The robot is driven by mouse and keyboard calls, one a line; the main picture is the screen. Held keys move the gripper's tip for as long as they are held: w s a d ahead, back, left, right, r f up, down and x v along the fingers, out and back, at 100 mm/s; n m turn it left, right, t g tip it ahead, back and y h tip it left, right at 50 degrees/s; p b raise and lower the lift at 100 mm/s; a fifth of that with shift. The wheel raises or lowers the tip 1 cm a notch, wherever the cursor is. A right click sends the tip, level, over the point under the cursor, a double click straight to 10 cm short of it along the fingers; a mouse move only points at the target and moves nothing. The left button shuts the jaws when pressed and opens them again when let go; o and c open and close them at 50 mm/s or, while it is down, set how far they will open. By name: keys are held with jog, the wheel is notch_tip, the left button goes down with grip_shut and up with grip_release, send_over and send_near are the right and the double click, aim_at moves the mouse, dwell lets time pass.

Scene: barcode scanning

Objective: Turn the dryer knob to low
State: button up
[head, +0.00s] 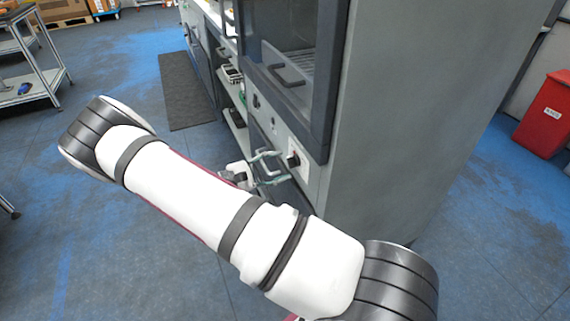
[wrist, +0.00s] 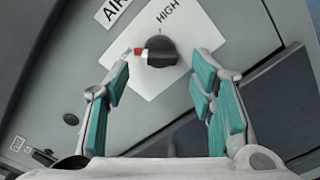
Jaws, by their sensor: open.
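The dryer knob (wrist: 160,51) is black with a red pointer mark on its left side in the wrist view. In the head view the knob (head: 293,160) is on the front panel of the tall grey dryer (head: 430,90). My gripper (wrist: 163,82) is open and empty, its teal-padded fingers spread to either side below the knob, apart from it. In the head view my gripper (head: 270,168) is just left of the knob.
A dark-framed dryer door (head: 290,70) with a handle is above the panel. Shelves with small devices (head: 232,72) stand beyond it. A red bin (head: 545,115) is at the right. A metal cart (head: 35,75) is at the far left. The blue floor between is open.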

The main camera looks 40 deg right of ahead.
jog(key=v, duration=0.9)
jog(key=shift+a, duration=0.1)
jog(key=shift+r, duration=0.1)
jog(key=s+a+r+m+y, duration=0.25)
jog(key=s+r+y, duration=0.4)
jog(key=r, duration=0.35)
jog(key=s+a+r+m+y, duration=0.1)
jog(key=s+r+m+y, duration=0.2)
jog(key=s+r+y, duration=0.45)
jog(key=s+a+r+t+y, duration=0.2)
jog(key=s+a+r+t, duration=0.15)
jog(key=s, duration=0.55)
jog(key=s+a+r+t+y, duration=0.1)
jog(key=s+a+r+t, duration=0.25)
jog(key=s, duration=0.65)
notch_tip(320, 180, up, 19)
jog(key=t+p, duration=0.2)
jog(key=p, duration=1.4)
jog(key=shift+w+p, duration=0.25)
jog(key=shift+p, duration=0.05)
